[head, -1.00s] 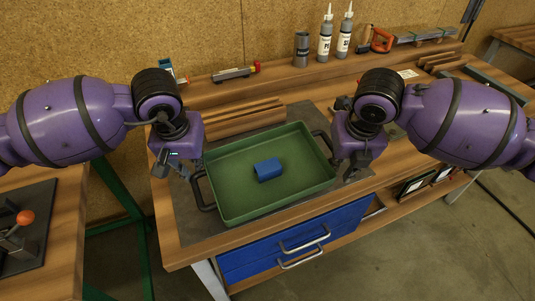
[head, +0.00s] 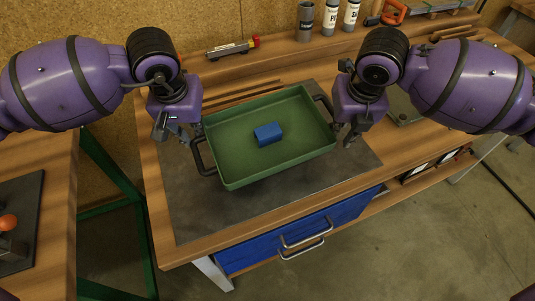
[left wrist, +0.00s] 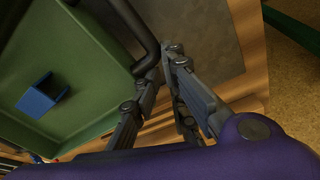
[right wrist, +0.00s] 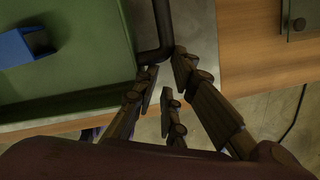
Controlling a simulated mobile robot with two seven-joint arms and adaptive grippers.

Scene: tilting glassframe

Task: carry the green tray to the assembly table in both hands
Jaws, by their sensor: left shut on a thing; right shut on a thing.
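The green tray (head: 235,177) hangs level or nearly so between my two grippers and appears to be raised over the grey mat (head: 210,215) on the bench. A blue block (head: 268,134) lies in the tray near its middle; it also shows in the left wrist view (left wrist: 42,96). My left gripper (head: 190,143) is shut on the tray's left black handle (left wrist: 140,28). My right gripper (head: 342,130) is shut on the right black handle (right wrist: 162,25). The fingertips meet the handles in both wrist views.
Wooden strips (head: 240,92) lie behind the tray, partly hidden by it. A grey canister (head: 305,20) and bottles stand on the back shelf. Blue drawers (head: 285,240) are under the bench front. Another wooden table (head: 55,225), with an orange-knobbed fixture, stands at the left.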

